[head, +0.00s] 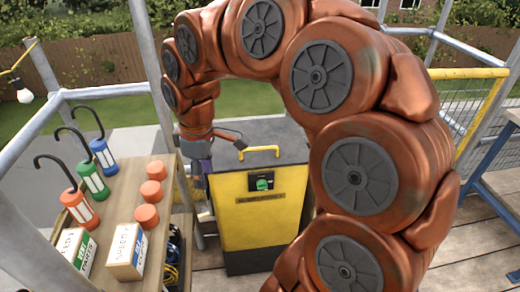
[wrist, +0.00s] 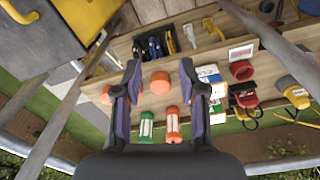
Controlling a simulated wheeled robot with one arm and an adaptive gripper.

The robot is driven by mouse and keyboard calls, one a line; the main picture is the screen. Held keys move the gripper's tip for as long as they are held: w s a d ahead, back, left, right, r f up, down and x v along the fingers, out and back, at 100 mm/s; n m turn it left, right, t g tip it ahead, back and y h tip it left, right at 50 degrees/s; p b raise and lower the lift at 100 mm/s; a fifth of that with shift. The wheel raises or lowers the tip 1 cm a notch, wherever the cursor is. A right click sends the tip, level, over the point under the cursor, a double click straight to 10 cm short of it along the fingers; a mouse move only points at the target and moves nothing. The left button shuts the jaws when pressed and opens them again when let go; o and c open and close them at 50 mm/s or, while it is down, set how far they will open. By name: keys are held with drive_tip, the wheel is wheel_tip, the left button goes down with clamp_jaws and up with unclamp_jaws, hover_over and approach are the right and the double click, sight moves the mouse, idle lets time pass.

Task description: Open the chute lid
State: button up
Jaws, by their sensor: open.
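The chute is a yellow box with a dark top, standing right of the shelf in the head view. Its dark grey lid (head: 275,132) lies flat on top and looks closed. A yellow bar handle (head: 258,150) stands on the lid, and a green knob sits on the front panel (head: 262,183). My gripper (head: 202,172) points down just left of the chute, beside the shelf, apart from the handle. In the wrist view my gripper (wrist: 160,88) has its two fingers spread with nothing held. A yellow panel (wrist: 30,38) shows at top left there.
A wooden shelf (head: 180,224) stands at left with red, green and blue hooked lanterns (head: 103,155), several orange round pieces (head: 152,190) and white-and-tan boxes (head: 126,250). A scaffold post (head: 148,60) rises behind my gripper. A yellow rail (head: 470,73) runs at right.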

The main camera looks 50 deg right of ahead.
drive_tip(key=w+d+f+n+t+b, duration=0.1)
drive_tip(key=w+d+f+n+b, duration=0.15)
drive_tip(key=w+d, duration=0.75)
drive_tip(key=h+b, duration=0.1)
approach(261, 148)
drive_tip(key=f, duration=0.1)
drive_tip(key=shift+n, duration=0.45)
drive_tip(key=shift+w+d+f+p, duration=0.15)
drive_tip(key=shift+w+f, duration=0.05)
drive_tip(key=shift+f, duration=1.05)
drive_tip(key=shift+w+d+f+p, duration=0.1)
drive_tip(key=shift+w+f+p, duration=0.15)
drive_tip(key=shift+f, duration=1)
drive_tip(key=shift+w+d+f+p, duration=0.1)
drive_tip(key=shift+w+d+f, duration=0.1)
drive_tip(key=shift+f, duration=1.05)
clamp_jaws()
drive_tip(key=shift+a, duration=0.1)
